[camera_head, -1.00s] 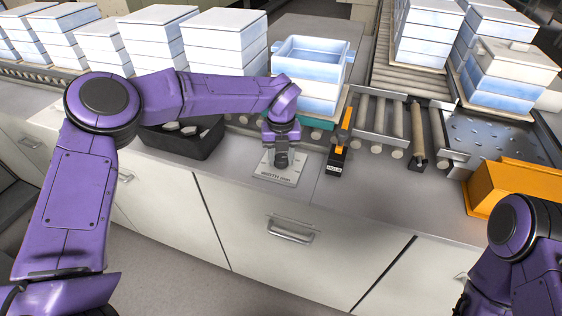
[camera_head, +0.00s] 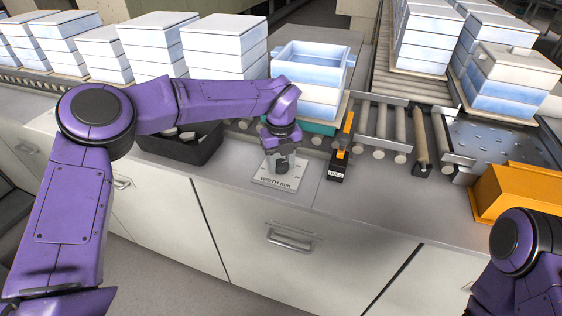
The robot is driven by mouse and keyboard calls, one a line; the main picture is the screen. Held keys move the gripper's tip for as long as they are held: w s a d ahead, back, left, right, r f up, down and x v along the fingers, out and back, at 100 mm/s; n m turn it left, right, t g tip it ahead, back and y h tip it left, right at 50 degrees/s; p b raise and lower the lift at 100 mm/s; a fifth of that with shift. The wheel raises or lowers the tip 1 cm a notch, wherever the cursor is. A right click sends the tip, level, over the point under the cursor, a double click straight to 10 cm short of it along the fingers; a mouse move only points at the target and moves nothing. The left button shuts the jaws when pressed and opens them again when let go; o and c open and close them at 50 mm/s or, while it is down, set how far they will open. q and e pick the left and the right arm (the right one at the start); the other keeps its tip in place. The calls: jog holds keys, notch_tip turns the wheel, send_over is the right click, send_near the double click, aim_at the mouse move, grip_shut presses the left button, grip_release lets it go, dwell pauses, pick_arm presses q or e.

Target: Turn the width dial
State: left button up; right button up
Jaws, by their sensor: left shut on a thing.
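The width dial is a dark knob (camera_head: 282,167) on a pale plate (camera_head: 268,182) marked "WIDTH mm", lying on the grey counter near its front edge. My left gripper (camera_head: 282,160) points down over the plate and is shut on the knob. Its fingers and wrist hide the knob's upper part and some of the plate's markings. My right arm shows only as a purple link at the lower right, and its gripper is out of the picture.
A black lever block labelled "HOLD" with an orange handle (camera_head: 343,142) stands just right of the plate. A dark bin (camera_head: 186,153) is to the left. Stacked white-blue boxes (camera_head: 310,85) and rollers (camera_head: 384,128) lie behind. An orange box (camera_head: 510,190) stands at right.

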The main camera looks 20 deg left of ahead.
aim_at(280, 161)
pick_arm(q)
jog(key=o, duration=0.7)
jog(key=shift+w+a+r, duration=0.1)
jog(key=shift+w, duration=0.05)
jog(key=o, duration=0.4)
jog(key=shift+a, duration=0.1)
jog(key=shift+c, duration=0.2)
notch_tip(280, 161, up, 10)
jog(key=b, duration=0.1)
jog(key=shift+r, duration=0.15)
